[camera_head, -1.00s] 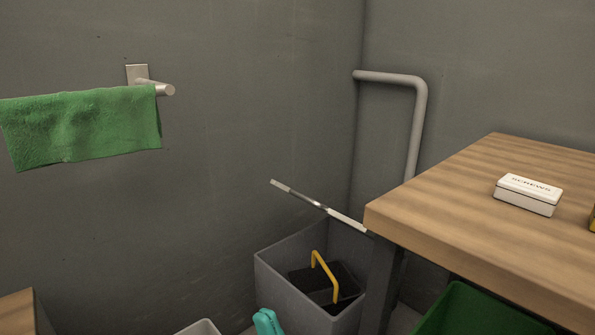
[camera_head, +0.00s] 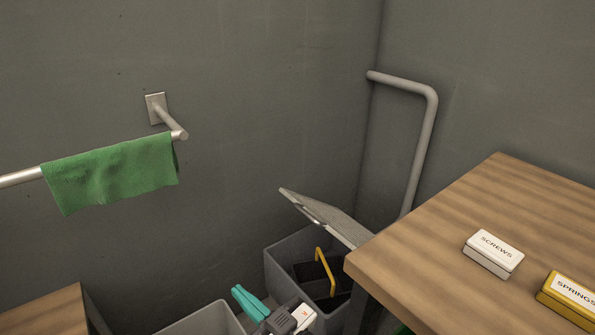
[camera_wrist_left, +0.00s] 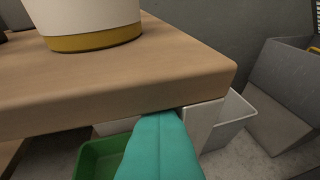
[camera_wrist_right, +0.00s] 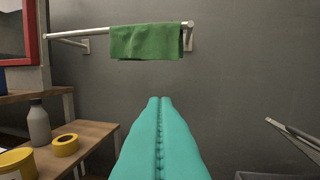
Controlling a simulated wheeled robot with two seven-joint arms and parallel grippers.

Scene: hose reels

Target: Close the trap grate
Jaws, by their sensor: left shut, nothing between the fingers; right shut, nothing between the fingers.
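The trap grate (camera_head: 327,219), a thin grey panel, stands tilted up and open over a grey box-shaped trap (camera_head: 290,245) in the room corner. A yellow handle (camera_head: 324,270) stands up inside the trap. My right gripper (camera_head: 240,291), with teal fingers, is shut and empty, left of the trap and apart from the grate. In the right wrist view its closed fingers (camera_wrist_right: 160,102) point at the wall, and the grate's edge (camera_wrist_right: 295,136) shows at right. My left gripper (camera_wrist_left: 160,125) is shut and empty beside a wooden table edge; the head view does not show it.
A wooden table (camera_head: 430,255) with a white screws box (camera_head: 493,252) and yellow springs box (camera_head: 570,297) partly covers the trap's right side. A grey bin (camera_head: 205,320) stands at front. A green towel (camera_head: 112,173) hangs on a wall rail. A pipe (camera_head: 425,140) runs behind.

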